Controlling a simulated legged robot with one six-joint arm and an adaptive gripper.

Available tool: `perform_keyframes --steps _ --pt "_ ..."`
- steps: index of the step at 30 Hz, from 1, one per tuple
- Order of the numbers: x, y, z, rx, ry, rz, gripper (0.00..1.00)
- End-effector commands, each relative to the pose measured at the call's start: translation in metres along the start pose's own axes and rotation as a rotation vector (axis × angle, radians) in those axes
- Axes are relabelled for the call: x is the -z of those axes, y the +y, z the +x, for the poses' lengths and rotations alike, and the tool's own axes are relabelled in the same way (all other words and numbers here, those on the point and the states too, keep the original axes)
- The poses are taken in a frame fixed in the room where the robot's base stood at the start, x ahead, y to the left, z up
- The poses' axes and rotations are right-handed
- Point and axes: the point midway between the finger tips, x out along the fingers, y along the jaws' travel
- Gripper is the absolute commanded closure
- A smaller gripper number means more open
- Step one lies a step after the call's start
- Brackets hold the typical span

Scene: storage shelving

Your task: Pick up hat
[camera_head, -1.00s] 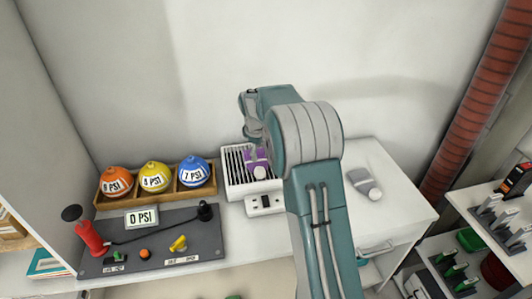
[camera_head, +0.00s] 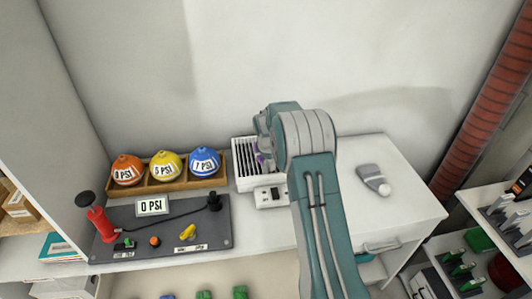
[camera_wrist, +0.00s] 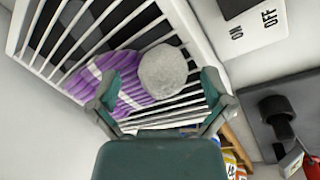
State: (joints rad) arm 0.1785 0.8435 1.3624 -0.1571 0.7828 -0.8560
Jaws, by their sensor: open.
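The hat (camera_wrist: 120,88) is a purple knit hat with white stripes and a fluffy white-grey pompom (camera_wrist: 163,72). It lies on the white slatted grate in the wrist view. My gripper (camera_wrist: 160,76) is open, with one finger over the purple knit and the other beyond the pompom. The hat appears between the fingers, but contact is unclear. In the head view only a bit of purple hat (camera_head: 261,161) shows beside my arm; the arm hides the rest, and my fingers are hard to make out.
The white slatted unit (camera_head: 243,165) has an ON/OFF switch panel (camera_head: 270,197). To its left are a wooden tray (camera_head: 148,187) with three coloured balls and a dark panel (camera_head: 130,225) with a red pump (camera_head: 100,222). A grey item (camera_head: 372,179) with a white end lies right; nearby counter is clear.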

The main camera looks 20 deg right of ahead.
Motion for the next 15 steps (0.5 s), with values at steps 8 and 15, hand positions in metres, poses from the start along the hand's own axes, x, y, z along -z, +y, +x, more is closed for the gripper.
perform_keyframes --steps 8,15 --pt "-0.0002 0.0004 -0.0004 -0.001 0.0 0.001 0.45" --pt "-0.0001 0.0001 0.0003 0.001 -0.001 0.001 0.91"
